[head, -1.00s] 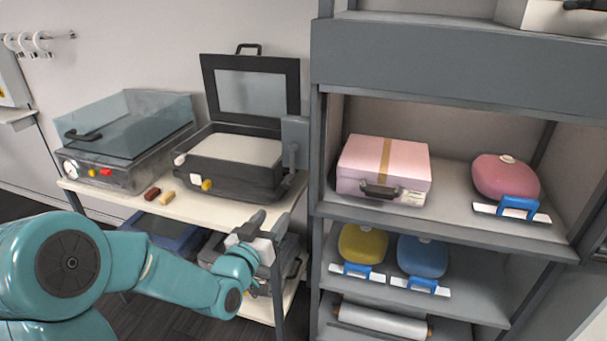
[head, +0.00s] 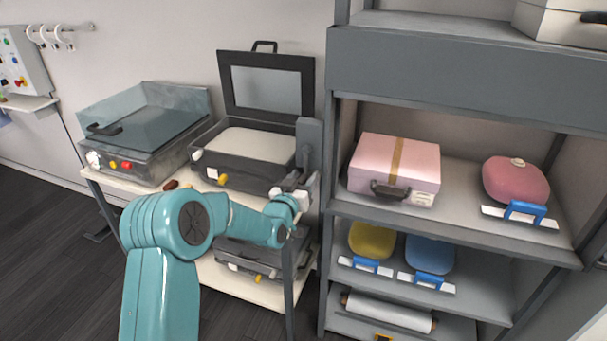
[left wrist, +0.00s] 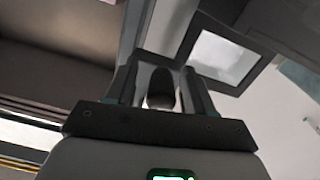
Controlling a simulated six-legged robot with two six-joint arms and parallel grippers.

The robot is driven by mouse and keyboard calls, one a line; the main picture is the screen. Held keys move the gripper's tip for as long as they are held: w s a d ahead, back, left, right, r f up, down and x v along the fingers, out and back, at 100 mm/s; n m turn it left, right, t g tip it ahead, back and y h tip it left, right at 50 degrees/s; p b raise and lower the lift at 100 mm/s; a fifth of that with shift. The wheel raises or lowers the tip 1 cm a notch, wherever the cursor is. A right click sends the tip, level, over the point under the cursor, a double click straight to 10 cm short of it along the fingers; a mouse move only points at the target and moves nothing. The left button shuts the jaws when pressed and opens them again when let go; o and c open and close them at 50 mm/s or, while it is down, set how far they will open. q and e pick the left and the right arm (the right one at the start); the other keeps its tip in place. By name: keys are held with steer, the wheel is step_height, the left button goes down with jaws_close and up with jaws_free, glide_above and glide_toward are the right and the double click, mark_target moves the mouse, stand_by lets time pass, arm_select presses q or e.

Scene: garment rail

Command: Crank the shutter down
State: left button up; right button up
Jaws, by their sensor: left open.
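The shutter housing (head: 450,72) is a dark grey box across the front of the shelf unit, and the bay below it stands open. A grey crank box (head: 309,138) is on the unit's left post. My left gripper (head: 306,188) is just below this box, and its fingers are small and partly hidden in the head view. In the left wrist view my left gripper (left wrist: 160,85) is open, with a dark rounded knob (left wrist: 161,92), likely the crank handle, between its fingers. I cannot tell whether they touch it. My right gripper is not in view.
The open bay holds a pink case (head: 395,165) and a pink rounded pack (head: 515,180). A cart (head: 262,202) left of the unit carries an open black case (head: 245,155) and a glass-lidded machine (head: 145,130), close to my left arm.

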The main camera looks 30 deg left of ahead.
arm_select(q)
steer(key=shift+w, duration=0.2)
steer(key=shift+s+a, duration=0.1)
jaws_close()
